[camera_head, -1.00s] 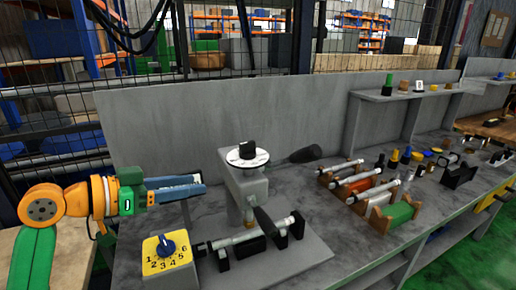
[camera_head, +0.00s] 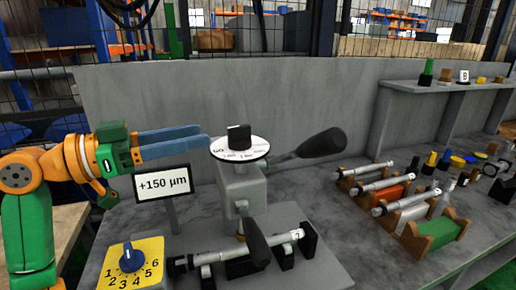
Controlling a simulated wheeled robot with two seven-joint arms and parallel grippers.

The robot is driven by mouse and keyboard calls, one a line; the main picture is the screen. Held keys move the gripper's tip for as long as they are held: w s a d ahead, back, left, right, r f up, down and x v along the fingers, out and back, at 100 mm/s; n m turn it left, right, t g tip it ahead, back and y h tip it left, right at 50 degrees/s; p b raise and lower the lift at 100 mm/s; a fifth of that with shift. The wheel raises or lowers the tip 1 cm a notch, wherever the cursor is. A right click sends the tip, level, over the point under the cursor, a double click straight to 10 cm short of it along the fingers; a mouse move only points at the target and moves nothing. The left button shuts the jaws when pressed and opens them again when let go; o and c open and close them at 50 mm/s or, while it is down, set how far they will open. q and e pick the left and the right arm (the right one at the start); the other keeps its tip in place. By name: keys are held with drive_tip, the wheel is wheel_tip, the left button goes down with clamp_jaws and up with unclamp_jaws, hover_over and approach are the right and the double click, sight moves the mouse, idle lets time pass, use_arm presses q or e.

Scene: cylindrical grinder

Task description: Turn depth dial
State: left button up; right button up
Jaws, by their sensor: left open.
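A white disc dial (camera_head: 240,149) with dark lettering and a black knob (camera_head: 239,136) sits on top of the grey grinder head (camera_head: 241,184). A yellow dial plate (camera_head: 147,256) numbered 1 to 6, with a blue knob (camera_head: 131,257), stands at the front left. I cannot tell from the picture which is the depth dial. My left gripper (camera_head: 206,142) is open and empty, its blue fingers pointing right at the white dial. The fingertips appear close to the disc's left edge; whether they touch it is unclear. My right gripper is out of view.
A sign reading "+150 µm" (camera_head: 163,184) stands below my left fingers. A black-handled lever (camera_head: 321,144) sticks out right of the grinder head. A cylindrical part (camera_head: 270,244) lies across the grinder base. Several similar parts rest in a rack (camera_head: 436,240) at right.

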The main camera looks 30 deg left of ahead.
sight(250, 129)
use_arm(q)
drive_tip(key=p+x, duration=0.2)
drive_tip(key=x, duration=0.1)
drive_tip(key=p+x, duration=0.2)
drive_tip(key=x, duration=0.2)
drive_tip(key=p+x, duration=0.2)
drive_tip(key=x, duration=0.2)
drive_tip(key=shift+w+f, duration=0.25)
drive_tip(key=shift+f, duration=0.15)
drive_tip(key=shift+w+d+f+p, duration=0.25)
drive_tip(key=shift+w+p, duration=0.15)
drive_tip(key=shift+w, duration=0.1)
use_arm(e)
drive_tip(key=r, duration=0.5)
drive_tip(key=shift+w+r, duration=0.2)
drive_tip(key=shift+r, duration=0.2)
use_arm(q)
clamp_jaws()
